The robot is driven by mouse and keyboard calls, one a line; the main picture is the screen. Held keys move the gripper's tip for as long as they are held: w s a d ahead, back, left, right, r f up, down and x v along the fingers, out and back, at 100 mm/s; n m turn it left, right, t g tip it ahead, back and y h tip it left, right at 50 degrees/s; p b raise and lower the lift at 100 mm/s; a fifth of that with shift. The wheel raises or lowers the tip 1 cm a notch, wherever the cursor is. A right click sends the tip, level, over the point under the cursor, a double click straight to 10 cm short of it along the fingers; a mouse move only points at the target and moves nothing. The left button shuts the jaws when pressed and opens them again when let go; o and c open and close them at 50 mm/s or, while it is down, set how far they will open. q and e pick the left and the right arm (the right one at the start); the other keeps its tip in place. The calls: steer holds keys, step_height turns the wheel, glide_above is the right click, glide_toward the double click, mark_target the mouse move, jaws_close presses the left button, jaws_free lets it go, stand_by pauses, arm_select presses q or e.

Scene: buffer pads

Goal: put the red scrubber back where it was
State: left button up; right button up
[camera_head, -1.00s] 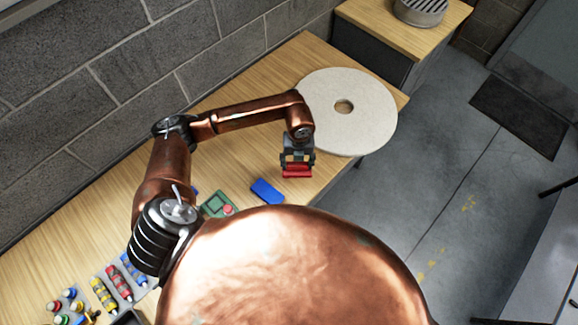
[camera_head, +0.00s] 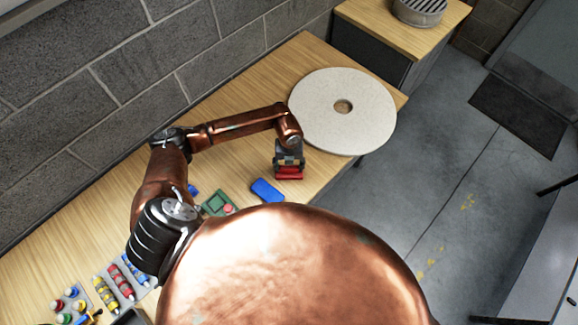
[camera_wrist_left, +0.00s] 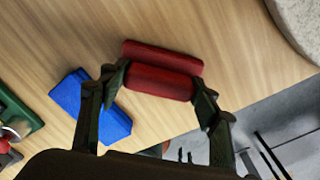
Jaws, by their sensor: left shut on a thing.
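The red scrubber (camera_head: 289,173) is between the fingers of my left gripper (camera_head: 289,163), near the front edge of the wooden table and left of the big round white pad. In the left wrist view the red scrubber (camera_wrist_left: 160,82) spans between the two fingertips (camera_wrist_left: 160,92), which are shut on its ends. It shows two red parts, a front bar and a part behind it. I cannot tell how far it is above the table. My right gripper is not in view.
A blue block (camera_head: 267,190) lies just left of the scrubber. A green piece (camera_head: 217,204) lies further left. The white round pad (camera_head: 343,132) with a centre hole lies at the table's right end. Bare wood (camera_head: 245,155) lies behind the blue block.

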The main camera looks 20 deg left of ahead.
arm_select(q)
steer(key=o, duration=1.2)
steer(key=shift+f, duration=0.1)
step_height(320, 180, up, 12)
steer(key=shift+r+b, duration=0.15)
steer(key=shift+b, duration=0.3)
